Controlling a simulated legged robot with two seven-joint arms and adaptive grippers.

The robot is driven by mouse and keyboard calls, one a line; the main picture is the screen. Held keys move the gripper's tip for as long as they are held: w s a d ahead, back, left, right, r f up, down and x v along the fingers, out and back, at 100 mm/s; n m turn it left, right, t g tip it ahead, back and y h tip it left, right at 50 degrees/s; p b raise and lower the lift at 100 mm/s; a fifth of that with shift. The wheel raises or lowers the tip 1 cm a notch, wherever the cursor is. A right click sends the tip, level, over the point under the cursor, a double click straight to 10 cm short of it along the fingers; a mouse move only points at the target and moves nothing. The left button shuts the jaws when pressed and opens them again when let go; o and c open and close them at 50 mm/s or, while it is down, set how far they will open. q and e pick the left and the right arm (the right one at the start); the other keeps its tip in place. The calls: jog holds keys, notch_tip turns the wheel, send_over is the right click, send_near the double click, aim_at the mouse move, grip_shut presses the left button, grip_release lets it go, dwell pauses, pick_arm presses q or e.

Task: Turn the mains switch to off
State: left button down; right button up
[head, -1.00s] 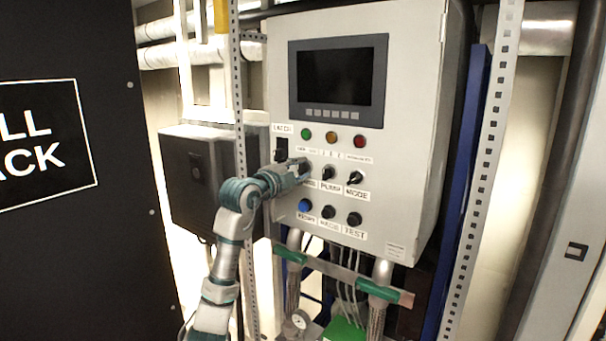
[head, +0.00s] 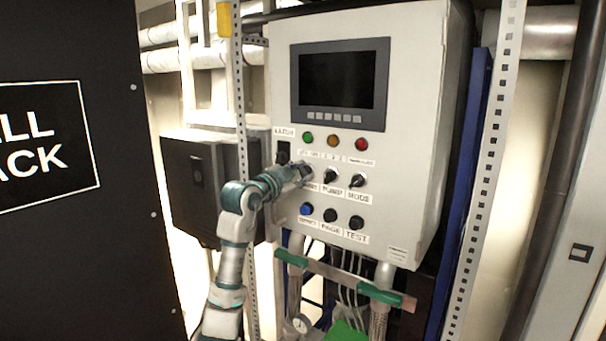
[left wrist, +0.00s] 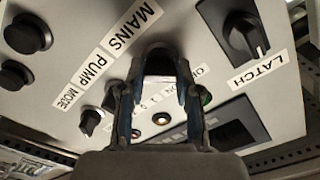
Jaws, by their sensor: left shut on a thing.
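The mains switch is a dark rotary knob on the light grey control panel (head: 412,130), in the left of the knob row. In the head view my left gripper (head: 304,172) covers most of it. In the left wrist view the dark mains switch (left wrist: 160,62) sits between my gripper's two fingers (left wrist: 158,85), beside the MAINS label (left wrist: 131,27). The left gripper is shut on the knob. The knob's pointer is hidden, so I cannot tell its setting. My right gripper is not in view.
The pump knob (head: 330,175) and mode knob (head: 357,180) are close on the right. The latch switch (head: 283,152) is just up and left. Push buttons, including a blue one (head: 306,209), sit below. A perforated post (head: 240,110) stands left of the panel.

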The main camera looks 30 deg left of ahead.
pick_arm(q)
jog(key=shift+w+f, duration=0.15)
jog(key=shift+f, duration=0.35)
jog(key=c, duration=1)
grip_release()
jog(key=shift+o, duration=1)
jog(key=shift+a, duration=0.35)
jog(key=shift+r, duration=0.1)
jog(key=s+a, duration=0.1)
jog(key=s, duration=1)
jog(key=shift+s+a, duration=0.15)
jog(key=shift+s, duration=0.25)
jog(key=shift+d, duration=0.2)
